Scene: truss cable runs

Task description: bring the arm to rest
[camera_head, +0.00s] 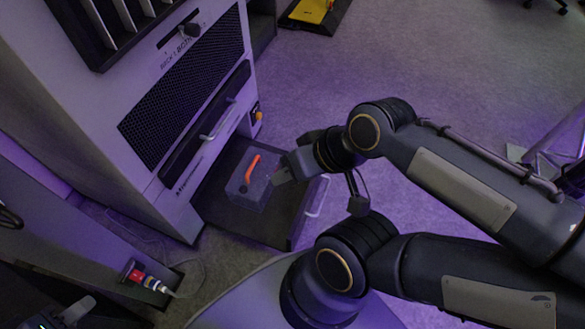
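My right arm comes in from the right edge, and its dark wrist bends down toward an open drawer. My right gripper (284,174) is over the drawer's right part, close to a greyish box with an orange handle. Its fingers are small and dark, so I cannot tell whether they are open or touch the box.
The box (244,193) lies in the dark open drawer (224,218) of a tall grey cabinet (92,134). A yellow item (311,10) lies at the top. The carpet (420,65) at upper right is mostly clear.

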